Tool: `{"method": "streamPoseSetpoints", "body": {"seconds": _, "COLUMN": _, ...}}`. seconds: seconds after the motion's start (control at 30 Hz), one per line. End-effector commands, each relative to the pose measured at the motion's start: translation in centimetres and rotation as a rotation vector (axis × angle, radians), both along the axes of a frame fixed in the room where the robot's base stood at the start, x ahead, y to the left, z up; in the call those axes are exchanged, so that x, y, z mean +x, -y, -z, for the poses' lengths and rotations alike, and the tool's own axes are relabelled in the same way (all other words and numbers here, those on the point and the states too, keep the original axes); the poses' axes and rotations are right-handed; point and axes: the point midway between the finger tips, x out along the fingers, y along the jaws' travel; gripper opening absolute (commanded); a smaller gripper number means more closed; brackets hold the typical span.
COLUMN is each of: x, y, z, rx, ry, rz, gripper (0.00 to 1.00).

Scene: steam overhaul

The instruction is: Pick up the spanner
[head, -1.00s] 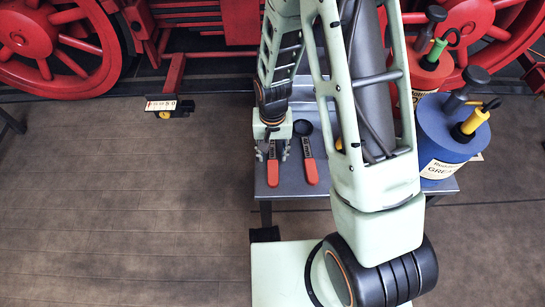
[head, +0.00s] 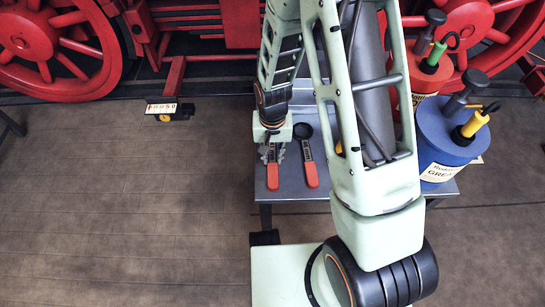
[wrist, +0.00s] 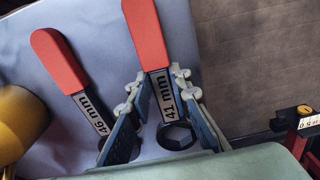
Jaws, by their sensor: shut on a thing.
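Two spanners with red grips lie side by side on a grey metal bench (head: 290,194). The 41 mm spanner (head: 272,180) is the left one in the head view; it also shows in the wrist view (wrist: 146,38). My gripper (head: 272,153) is over it, pointing down. In the wrist view my gripper (wrist: 161,88) has its fingers on both sides of the 41 mm shank, shut on it. Its dark ring end shows between the fingers. The 46 mm spanner (head: 310,174) lies just to the right, apart from the fingers; the wrist view shows it on the left (wrist: 60,62).
A blue grease can (head: 448,140) with a yellow-handled pump and a red can (head: 422,85) stand at the bench's right. The floor at left is clear.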

Motion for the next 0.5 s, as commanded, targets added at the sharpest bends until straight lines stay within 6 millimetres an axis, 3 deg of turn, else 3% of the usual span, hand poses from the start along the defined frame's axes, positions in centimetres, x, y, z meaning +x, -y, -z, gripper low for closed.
{"method": "streamPoseSetpoints", "body": {"seconds": 0.17, "x": 0.1, "y": 0.0, "z": -1.0, "rx": 0.001, "ry": 0.004, "rz": 0.0, "gripper": 0.0}}
{"method": "streamPoseSetpoints", "body": {"seconds": 0.33, "x": 0.2, "y": 0.0, "z": -3.4, "rx": 0.002, "ry": 0.006, "rz": 0.0, "gripper": 0.0}}
{"method": "streamPoseSetpoints", "body": {"seconds": 0.5, "x": -2.4, "y": -0.9, "z": -6.7, "rx": 0.001, "ry": 0.003, "rz": -0.004, "gripper": 0.0}}
